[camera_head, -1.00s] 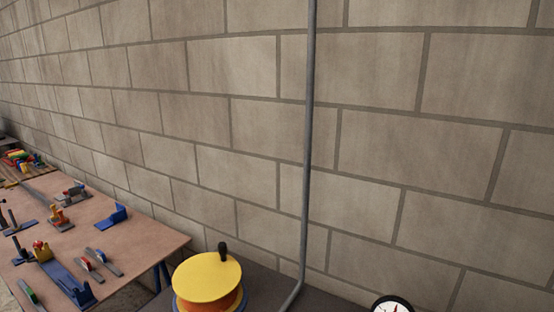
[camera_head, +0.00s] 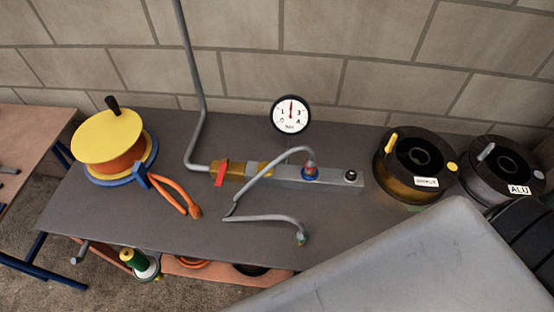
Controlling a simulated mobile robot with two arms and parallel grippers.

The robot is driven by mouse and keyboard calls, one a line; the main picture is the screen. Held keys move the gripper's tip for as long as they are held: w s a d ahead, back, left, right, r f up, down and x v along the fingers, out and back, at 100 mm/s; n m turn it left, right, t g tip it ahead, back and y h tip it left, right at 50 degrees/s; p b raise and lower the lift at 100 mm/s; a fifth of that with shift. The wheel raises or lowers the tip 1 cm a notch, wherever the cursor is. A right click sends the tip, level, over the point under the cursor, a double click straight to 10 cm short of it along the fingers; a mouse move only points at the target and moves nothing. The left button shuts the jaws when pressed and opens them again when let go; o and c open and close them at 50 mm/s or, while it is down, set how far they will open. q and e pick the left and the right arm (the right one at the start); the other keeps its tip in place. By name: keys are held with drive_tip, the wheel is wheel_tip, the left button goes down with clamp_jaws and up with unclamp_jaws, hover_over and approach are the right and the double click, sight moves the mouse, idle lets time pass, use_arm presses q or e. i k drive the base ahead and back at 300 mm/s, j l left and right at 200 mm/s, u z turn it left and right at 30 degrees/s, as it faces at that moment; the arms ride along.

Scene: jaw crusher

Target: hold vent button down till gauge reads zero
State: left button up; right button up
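A round white gauge (camera_head: 291,115) with a black rim stands above a grey metal block (camera_head: 330,178) on the dark bench. Its red needle points almost straight up, between the 1 and the 3. A small black button (camera_head: 350,175) sits on top of the block near its right end; I see no label marking it as the vent button. Neither of my grippers is in view, and nothing touches the button.
A red valve lever (camera_head: 221,174) is at the block's left end. A grey hose (camera_head: 265,219) lies in front. A yellow reel (camera_head: 107,136) stands left; two dark spools (camera_head: 415,165) stand right. A large grey panel (camera_head: 420,265) covers the lower right. The bench top (camera_head: 140,215) is clear front left.

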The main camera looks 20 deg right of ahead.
sight(351, 174)
drive_tip(key=z, duration=1.45)
